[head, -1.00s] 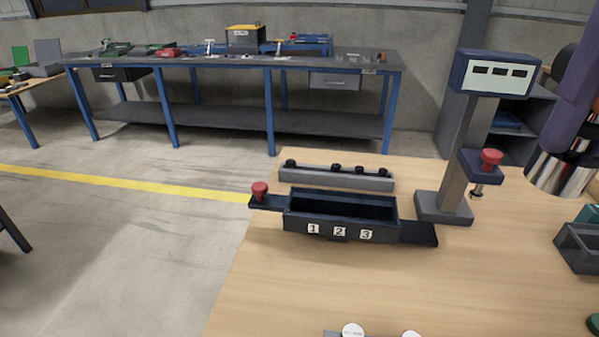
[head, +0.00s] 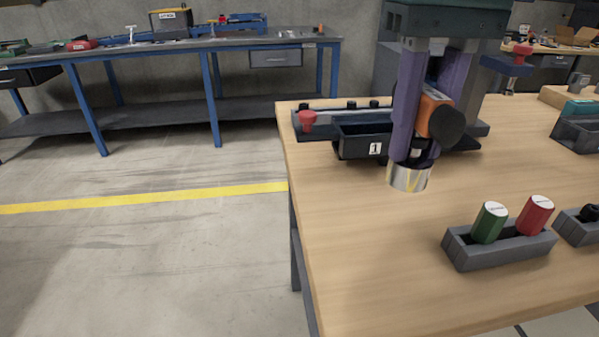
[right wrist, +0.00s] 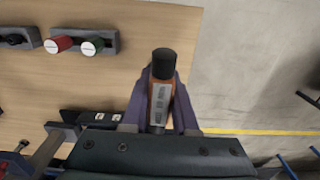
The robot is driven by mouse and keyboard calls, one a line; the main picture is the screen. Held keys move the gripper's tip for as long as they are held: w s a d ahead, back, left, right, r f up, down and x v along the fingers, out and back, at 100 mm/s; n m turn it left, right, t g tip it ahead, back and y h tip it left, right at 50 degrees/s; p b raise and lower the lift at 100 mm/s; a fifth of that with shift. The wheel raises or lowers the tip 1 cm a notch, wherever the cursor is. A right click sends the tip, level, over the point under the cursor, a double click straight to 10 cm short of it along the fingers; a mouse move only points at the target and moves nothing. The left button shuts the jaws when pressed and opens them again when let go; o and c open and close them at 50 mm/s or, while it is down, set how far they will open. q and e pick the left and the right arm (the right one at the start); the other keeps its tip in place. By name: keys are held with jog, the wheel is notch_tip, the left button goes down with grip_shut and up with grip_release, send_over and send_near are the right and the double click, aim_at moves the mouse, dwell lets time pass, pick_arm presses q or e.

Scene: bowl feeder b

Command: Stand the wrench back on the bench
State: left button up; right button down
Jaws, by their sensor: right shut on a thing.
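The wrench (head: 432,113) has an orange body, a round black end and a bright metal cylinder at its lower end. My right gripper (head: 425,140) is shut on it, with purple fingers either side of the body. In the right wrist view the wrench (right wrist: 160,95) lies between the fingers, its black end pointing away from the palm. The metal end is low over the wooden bench (head: 350,210), in front of the black numbered bin; I cannot tell whether it touches. My left gripper is not in view.
The black bin (head: 362,146) is partly hidden behind my gripper. A grey holder (head: 480,255) with a green and a red cylinder stands at the front right. The bench's left edge is near; its front left area is clear. A blue-legged workbench (head: 180,45) stands behind.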

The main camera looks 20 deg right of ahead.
notch_tip(320, 180, down, 14)
jog(key=shift+f+b, duration=0.1)
jog(key=shift+b, duration=1.05)
jog(key=shift+f, duration=0.2)
jog(key=c, duration=0.7)
grip_release()
